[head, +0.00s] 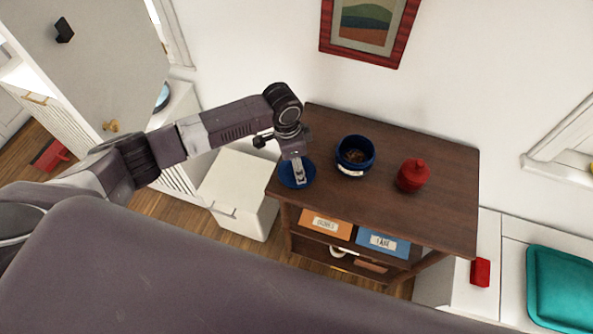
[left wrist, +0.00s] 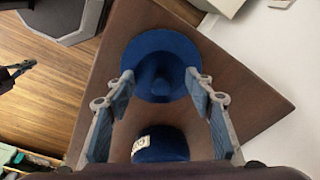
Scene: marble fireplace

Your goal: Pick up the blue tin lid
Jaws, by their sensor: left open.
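The blue tin lid (head: 288,176) lies on the left end of a dark wooden cabinet top, a round disc with a knob in the middle. It also shows in the left wrist view (left wrist: 150,55), knob up. My left gripper (head: 298,179) is above the lid in the head view and hides part of it. In the left wrist view the left gripper (left wrist: 160,82) is open, its two fingers apart on either side of the knob's line. The blue tin (head: 355,168), open with brown contents and a white label, stands to the right of the lid.
The wooden cabinet top (head: 440,195) also bears a red lidded jar (head: 412,175). Its shelf below holds an orange box (head: 326,224) and a blue box (head: 383,243). A white bin (head: 245,182) stands left of the cabinet. The top's right end is clear.

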